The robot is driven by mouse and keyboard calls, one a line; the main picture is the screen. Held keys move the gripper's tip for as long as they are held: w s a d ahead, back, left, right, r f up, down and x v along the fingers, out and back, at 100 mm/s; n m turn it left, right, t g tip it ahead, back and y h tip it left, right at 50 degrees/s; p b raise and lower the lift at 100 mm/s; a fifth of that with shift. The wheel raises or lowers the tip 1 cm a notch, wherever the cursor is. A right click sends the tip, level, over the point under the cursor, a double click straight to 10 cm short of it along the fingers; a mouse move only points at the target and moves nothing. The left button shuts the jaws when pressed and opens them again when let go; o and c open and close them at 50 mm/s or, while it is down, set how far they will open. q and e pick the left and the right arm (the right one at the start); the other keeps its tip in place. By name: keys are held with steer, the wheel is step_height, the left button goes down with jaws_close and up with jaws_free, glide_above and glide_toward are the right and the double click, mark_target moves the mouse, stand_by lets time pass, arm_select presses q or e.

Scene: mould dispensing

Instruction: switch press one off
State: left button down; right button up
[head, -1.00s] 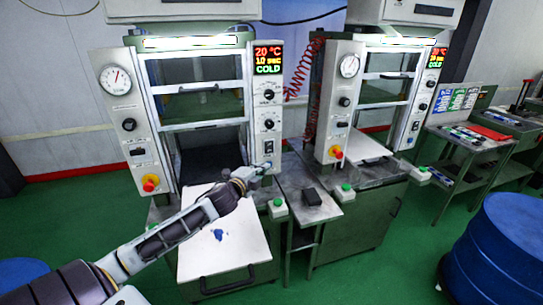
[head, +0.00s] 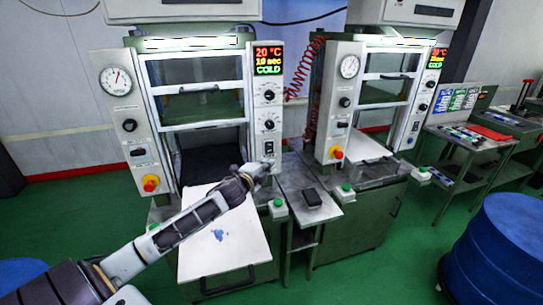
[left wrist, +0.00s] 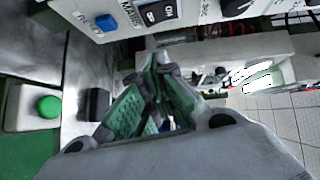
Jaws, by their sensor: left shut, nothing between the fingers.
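The left press (head: 197,95) stands with its control column on its right side. Its display (head: 268,60) is lit and reads 20 °C, 10 sec, COLD. The dark mains switch (head: 268,148) sits low on that column and also shows at the top of the left wrist view (left wrist: 158,13), with ON marked beside it. I cannot tell its rocker position. A blue button (left wrist: 106,22) is beside it. My left gripper (head: 264,166) is shut and empty, just below the switch; in the left wrist view its fingertips (left wrist: 161,66) are close together, apart from the switch.
A second press (head: 385,90) stands to the right, its display also lit.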

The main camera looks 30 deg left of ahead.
mark_target(269, 148)
arm_select(q)
steer(key=w+a+f+p, duration=0.1)
steer(key=w+a, duration=0.2)
steer(key=w, duration=0.5)
steer(key=shift+w+a, duration=0.2)
steer(key=shift+w, duration=0.05)
arm_select(e)
steer(key=shift+s+a+r, duration=0.3)
steer(key=shift+a+r, duration=0.25)
steer(key=shift+a, duration=0.25)
arm_select(q)
steer(key=shift+f, duration=0.1)
arm_select(e)
steer(key=shift+f, duration=0.15)
